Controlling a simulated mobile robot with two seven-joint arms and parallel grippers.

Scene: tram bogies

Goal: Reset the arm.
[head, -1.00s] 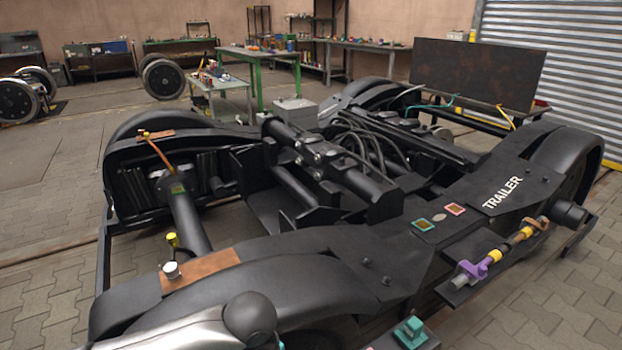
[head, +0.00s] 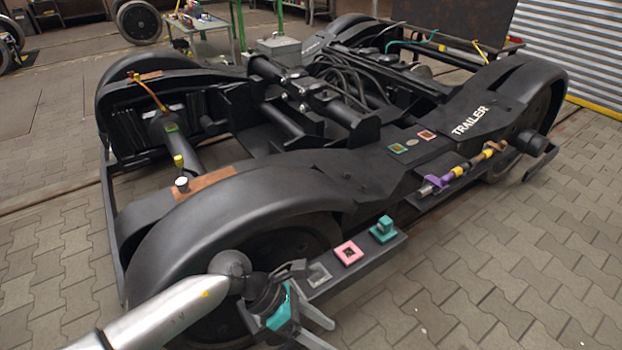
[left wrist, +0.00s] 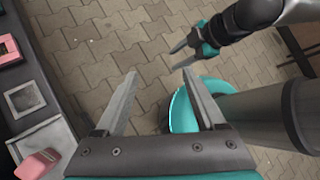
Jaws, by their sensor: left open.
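My left gripper (head: 328,334) comes in from the lower left in the head view, beside the near end of a black shelf on the bogie's side. In the left wrist view its two grey fingers (left wrist: 160,72) are spread apart with nothing between them and paving behind. My right gripper (left wrist: 174,60) shows at the top of the left wrist view; its two fingers look apart and empty. It is not in the head view.
The black bogie frame (head: 250,195) stands close to my left arm. The shelf carries a pink square frame (head: 348,252), a teal block (head: 383,230) and a grey square (head: 318,275). A pink piece (left wrist: 38,163) lies lower left in the wrist view. Paving at right is clear.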

